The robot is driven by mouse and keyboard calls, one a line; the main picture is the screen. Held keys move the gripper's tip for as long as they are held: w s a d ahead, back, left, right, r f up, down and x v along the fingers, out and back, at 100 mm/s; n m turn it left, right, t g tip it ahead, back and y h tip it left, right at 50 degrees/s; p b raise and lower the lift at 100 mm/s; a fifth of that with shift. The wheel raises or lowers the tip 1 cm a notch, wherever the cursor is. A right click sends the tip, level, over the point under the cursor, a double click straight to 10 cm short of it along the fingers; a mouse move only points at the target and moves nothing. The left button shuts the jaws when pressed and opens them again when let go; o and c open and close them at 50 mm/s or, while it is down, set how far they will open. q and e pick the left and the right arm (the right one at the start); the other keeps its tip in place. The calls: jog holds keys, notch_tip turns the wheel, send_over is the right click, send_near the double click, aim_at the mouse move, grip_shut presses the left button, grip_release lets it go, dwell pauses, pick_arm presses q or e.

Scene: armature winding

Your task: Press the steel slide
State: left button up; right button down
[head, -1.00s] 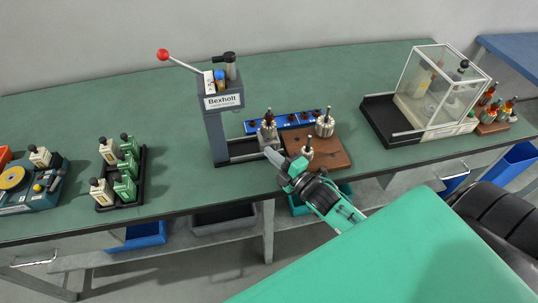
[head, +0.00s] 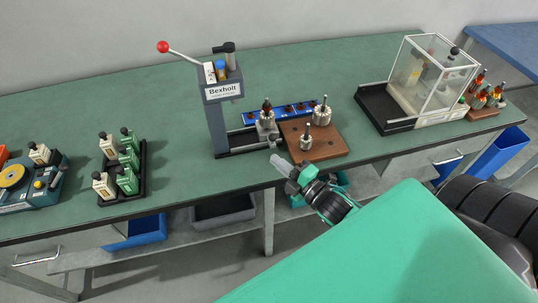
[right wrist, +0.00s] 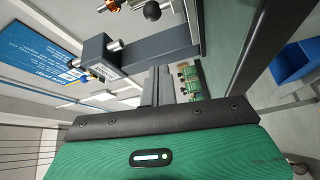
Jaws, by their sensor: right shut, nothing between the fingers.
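The grey Bexholt press (head: 217,125) stands on the green bench, with a red-knobbed lever (head: 163,47) at upper left. A metal part with a dark top (head: 266,118) stands at the right end of the press base. A small steel piece (head: 275,142) shows at the base's front right; I cannot tell whether it is the steel slide. My right gripper (head: 276,161) is shut and empty, just in front of the press base and apart from the steel piece in the picture. Its grey fingers (right wrist: 170,85) also show in the right wrist view. My left gripper is not in view.
A wooden board (head: 330,147) with metal parts lies right of the press, before a blue rack (head: 305,108). A clear-walled box (head: 425,75) stands further right. A black tray of bottles (head: 125,195) stands left. The bench between tray and press is clear.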

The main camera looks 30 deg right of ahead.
jog(key=s+a+f+m+g+h, duration=0.2)
jog(key=s+a+f+m+g, duration=0.15)
jog(key=s+m+g, duration=0.45)
jog(key=s+a+f+m+g+h, duration=0.2)
jog(key=s+f+m+g, duration=0.3)
jog(key=s+m, duration=0.45)
notch_tip(320, 180, down, 28)
jog(key=s+g+p, duration=0.1)
jog(key=s+g, duration=0.1)
jog(key=g, duration=0.1)
pick_arm(q)
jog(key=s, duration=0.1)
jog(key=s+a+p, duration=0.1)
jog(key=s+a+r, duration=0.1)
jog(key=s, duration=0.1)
jog(key=shift+p, duration=0.4)
pick_arm(e)
jog(key=s+d+f+n+g, duration=0.1)
jog(key=s+d+f, duration=0.2)
jog(key=s+f, duration=1.5)
jog(key=shift+s+f+h, duration=0.3)
jog(key=shift+s+f, duration=0.1)
jog(key=shift+s, duration=0.15)
